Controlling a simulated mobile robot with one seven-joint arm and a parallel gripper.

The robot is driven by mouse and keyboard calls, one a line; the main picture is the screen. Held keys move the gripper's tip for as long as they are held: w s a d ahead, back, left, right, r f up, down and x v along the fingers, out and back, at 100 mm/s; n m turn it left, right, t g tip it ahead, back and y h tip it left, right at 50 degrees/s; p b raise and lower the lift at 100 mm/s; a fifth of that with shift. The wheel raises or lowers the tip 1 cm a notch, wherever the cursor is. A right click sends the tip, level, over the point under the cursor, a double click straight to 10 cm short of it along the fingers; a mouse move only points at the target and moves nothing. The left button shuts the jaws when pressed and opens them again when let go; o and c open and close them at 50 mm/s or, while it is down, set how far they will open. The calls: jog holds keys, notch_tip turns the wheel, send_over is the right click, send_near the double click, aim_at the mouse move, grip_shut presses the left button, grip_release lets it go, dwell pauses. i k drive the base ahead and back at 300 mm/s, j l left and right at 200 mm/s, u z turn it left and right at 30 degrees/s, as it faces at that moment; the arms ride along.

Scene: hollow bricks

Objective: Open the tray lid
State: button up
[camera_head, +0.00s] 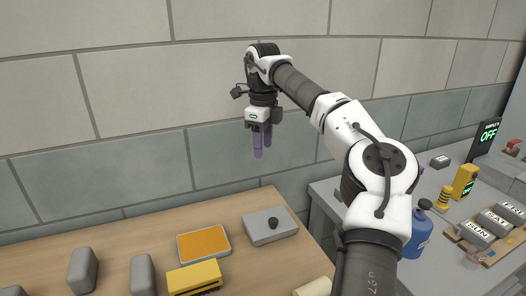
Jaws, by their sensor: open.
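The tray lid looks to be the flat grey plate with a dark round knob on the grey tray (262,229), which sits near the right edge of the wooden table. The lid appears to lie flat and closed, and whatever is under it is hidden. My gripper (261,152) hangs above and behind the tray, in front of the wall, with its purple fingers pointing down. It is open and holds nothing. It is clear of the lid and does not touch it.
An orange-topped flat tray (204,243) and a yellow block (194,277) lie left of the grey tray. Grey rounded blocks (83,270) stand farther left. A grey bench (433,183) at right holds a blue canister (417,232), a yellow device (464,182) and day-labelled boxes (477,234).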

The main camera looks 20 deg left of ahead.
aim_at(275, 221)
jog(key=k+l, duration=0.25)
jog(key=k, duration=0.25)
jog(key=k+l, duration=0.25)
jog(key=k, duration=0.2)
